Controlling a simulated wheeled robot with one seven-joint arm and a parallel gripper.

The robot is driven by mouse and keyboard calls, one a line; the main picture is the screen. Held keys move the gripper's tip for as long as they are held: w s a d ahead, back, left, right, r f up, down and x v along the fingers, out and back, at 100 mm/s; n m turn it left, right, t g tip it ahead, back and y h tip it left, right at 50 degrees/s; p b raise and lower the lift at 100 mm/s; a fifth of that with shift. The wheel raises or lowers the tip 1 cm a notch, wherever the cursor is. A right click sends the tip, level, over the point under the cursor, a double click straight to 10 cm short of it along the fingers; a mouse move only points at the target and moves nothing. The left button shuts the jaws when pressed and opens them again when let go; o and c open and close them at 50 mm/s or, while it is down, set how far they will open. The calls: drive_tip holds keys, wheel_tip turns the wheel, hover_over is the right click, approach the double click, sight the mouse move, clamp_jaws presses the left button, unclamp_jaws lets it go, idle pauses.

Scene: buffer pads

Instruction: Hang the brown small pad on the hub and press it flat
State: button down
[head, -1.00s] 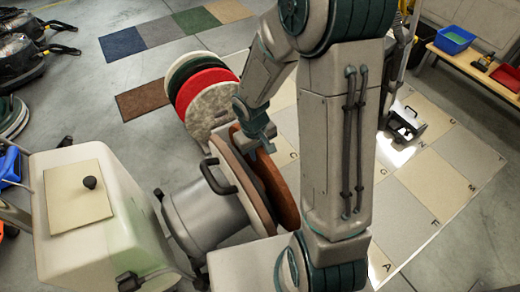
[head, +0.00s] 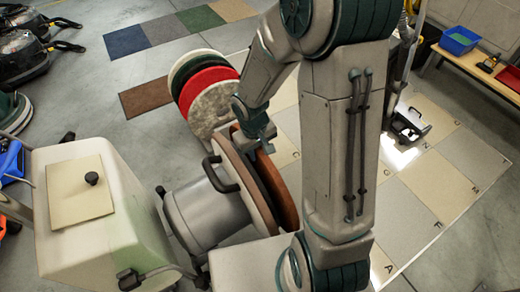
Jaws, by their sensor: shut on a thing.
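The brown pad (head: 281,192) stands on edge, roughly upright, in front of the round face (head: 241,178) of the grey machine. My gripper (head: 262,144) is shut on the pad's upper edge. The pad lies nearly parallel to the machine's face, with a narrow dark gap showing between them. The hub is hidden behind the pad and the disc, so I cannot tell whether the pad touches it. My arm covers part of the area to the right of the pad.
A rack of round pads, red (head: 205,88), green and white, stands just behind my gripper. The machine's black handle (head: 220,174) juts up beside its face. A cream tank (head: 105,215) is at left. A lettered tile floor (head: 440,180) lies open at right.

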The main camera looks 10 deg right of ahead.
drive_tip(key=shift+s+a, duration=0.1)
drive_tip(key=shift+a, duration=0.25)
drive_tip(key=shift+s+a+b, duration=0.2)
drive_tip(key=shift+a+b, duration=0.15)
drive_tip(key=shift+a, duration=0.1)
drive_tip(key=shift+s+a+f, duration=0.1)
drive_tip(key=shift+a, duration=0.25)
idle(0.4)
drive_tip(key=shift+p, duration=0.3)
idle(0.5)
drive_tip(key=shift+f+b, duration=0.25)
drive_tip(key=shift+b, duration=0.05)
idle(0.4)
